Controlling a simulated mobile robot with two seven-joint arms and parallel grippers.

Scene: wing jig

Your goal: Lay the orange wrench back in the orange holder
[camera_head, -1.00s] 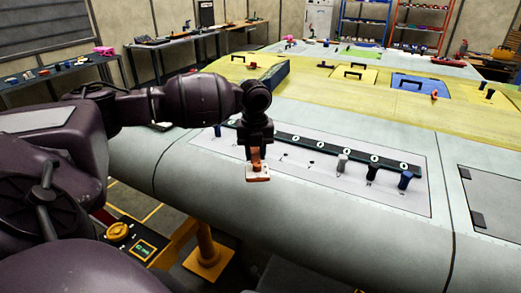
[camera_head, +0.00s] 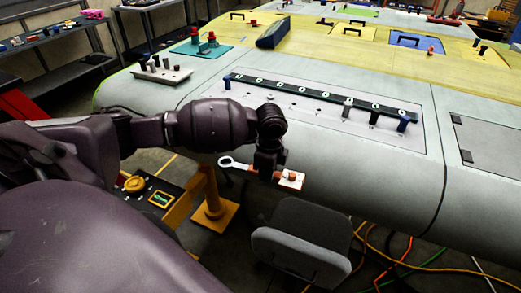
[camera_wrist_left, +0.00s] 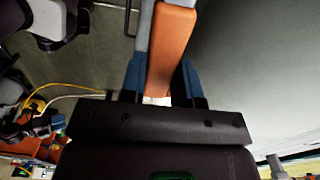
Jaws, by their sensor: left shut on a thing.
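My left gripper (camera_head: 268,174) is shut on the orange wrench (camera_head: 290,179) and holds it in the air in front of the grey wing's near edge. In the head view the wrench lies across the gripper, with its pale ring end sticking out to the left and its orange and white part to the right. In the left wrist view the orange handle (camera_wrist_left: 173,48) runs up between the two blue fingertips of the gripper (camera_wrist_left: 161,85). I cannot make out the orange holder in these frames. My right gripper is not in view.
The wing's grey skin (camera_head: 330,160) carries a dark strip (camera_head: 310,92) with sockets. A grey block with pegs (camera_head: 160,72) and a teal tray (camera_head: 198,50) stand farther back. A grey chair (camera_head: 300,245) and loose cables (camera_head: 400,265) are below the wing.

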